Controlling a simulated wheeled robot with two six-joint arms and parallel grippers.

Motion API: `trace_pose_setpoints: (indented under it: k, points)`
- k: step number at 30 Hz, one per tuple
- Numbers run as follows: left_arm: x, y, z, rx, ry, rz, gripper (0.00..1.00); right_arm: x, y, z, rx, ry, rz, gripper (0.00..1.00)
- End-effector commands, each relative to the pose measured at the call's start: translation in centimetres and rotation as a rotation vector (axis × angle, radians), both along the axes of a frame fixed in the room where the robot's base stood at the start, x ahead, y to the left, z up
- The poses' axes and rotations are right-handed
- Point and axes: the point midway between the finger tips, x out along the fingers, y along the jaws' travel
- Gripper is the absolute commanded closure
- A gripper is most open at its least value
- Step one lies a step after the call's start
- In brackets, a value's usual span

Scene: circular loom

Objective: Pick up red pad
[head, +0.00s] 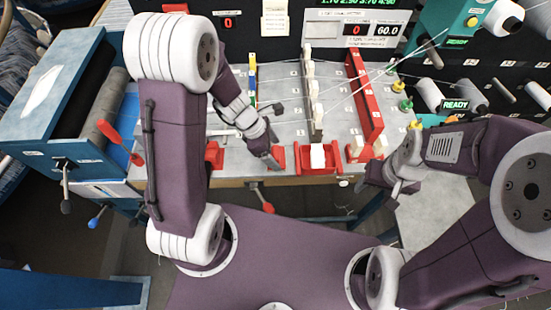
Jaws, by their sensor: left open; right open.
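Several red pieces sit along the front edge of the grey work table. One red piece (214,156) is partly behind my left arm. Another small red piece (279,155) is right at the tips of my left gripper (270,157). A red holder (303,160) with a white block (317,156) stands to its right. I cannot tell for sure which of them is the red pad. My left gripper is open and points down; whether it touches the red piece is unclear. My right gripper (376,178) is open, off the table's front edge, right of the holder.
A tall red rail (364,95) and a row of white blocks (313,90) stand on the grey table (285,100). A blue box with a roller (98,115) is at the left. Displays and spools fill the back right.

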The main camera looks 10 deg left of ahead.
Motion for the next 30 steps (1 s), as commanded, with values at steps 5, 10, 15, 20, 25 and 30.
trace_pose_setpoints:
  k: [5,10,15,20,25,30]
  points:
    - [0.1,-0.5,-1.1,0.0,0.0,0.0,0.2,0.0,0.0,-0.5,0.0,0.0,0.0,0.39]
    - [0.1,-0.4,-1.0,0.0,-0.001,0.0,0.28,0.0,0.0,-0.5,0.0,0.0,0.0,0.39]
    - [0.1,-0.4,-1.0,0.0,-0.001,0.0,0.67,0.0,0.0,-0.5,0.0,0.0,0.0,0.39]
    - [0.1,-0.4,-1.0,0.0,-0.001,0.0,0.67,0.0,0.0,-0.4,0.0,0.0,0.0,0.39]
    - [0.2,-0.4,0.1,0.001,-0.002,0.0,0.67,0.0,0.0,0.2,0.0,0.0,0.0,0.39]
    - [0.3,-0.4,3.2,0.0,-0.006,-0.001,0.67,0.0,0.0,1.6,0.0,0.0,0.0,0.39]
